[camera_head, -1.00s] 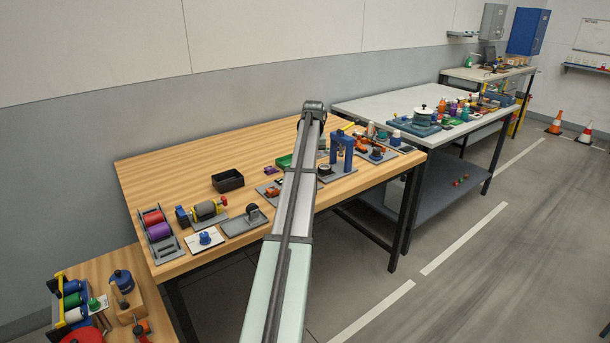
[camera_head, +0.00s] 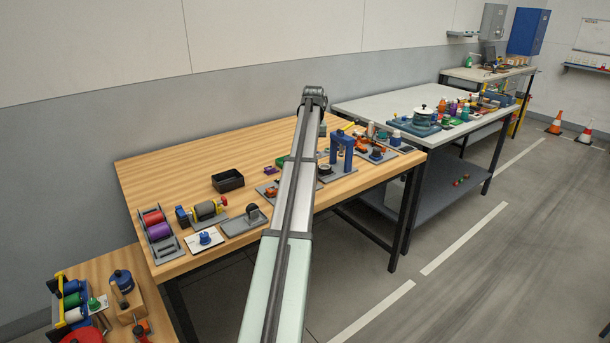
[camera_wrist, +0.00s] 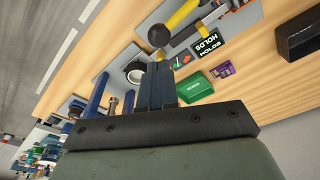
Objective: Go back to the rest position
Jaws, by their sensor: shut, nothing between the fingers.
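My gripper (camera_wrist: 157,85) shows in the wrist view with its two dark fingers together and nothing between them. It points over the wooden bench, and a green box (camera_wrist: 195,87) appears just right of the fingertips. I cannot tell the gap between the fingers and these things. In the head view my arm reaches up over the bench and hides much of what lies behind it; my fingers cannot be made out there.
The wooden bench (camera_head: 170,180) holds a black bin (camera_head: 228,180), a blue press frame (camera_head: 341,150), a rack of spools (camera_head: 157,228) and small fixtures along its front. A grey table (camera_head: 380,105) stands behind to the right. The bench's back left is clear.

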